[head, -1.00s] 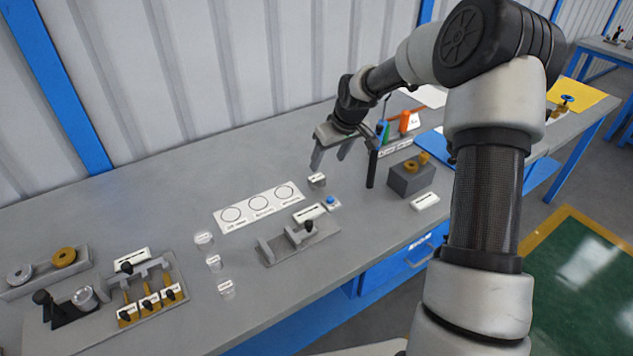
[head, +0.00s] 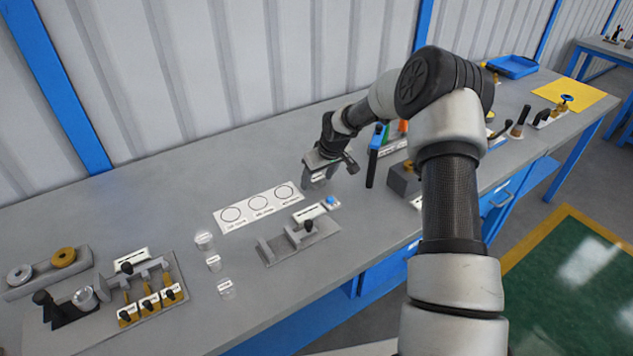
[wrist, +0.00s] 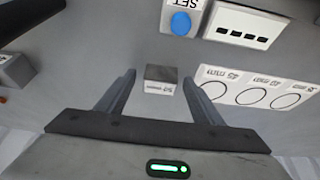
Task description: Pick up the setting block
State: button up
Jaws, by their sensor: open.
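The setting block is a small grey block with a white label. In the wrist view the setting block (wrist: 161,73) shows in the gap between my two fingertips, with bare bench around it. My gripper (wrist: 158,77) is open, one finger on each side of the block in the picture. In the head view my gripper (head: 320,179) points down at the block's spot, right of the white three-circle card. The hand and fingers largely cover the block there. I cannot tell whether the fingertips are level with it or still above it.
The three-circle card (head: 258,208) lies left of my gripper. A blue button (head: 331,201) and a grey fixture with a black knob (head: 300,243) are in front.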

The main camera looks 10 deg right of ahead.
jog(key=c, duration=1.3)
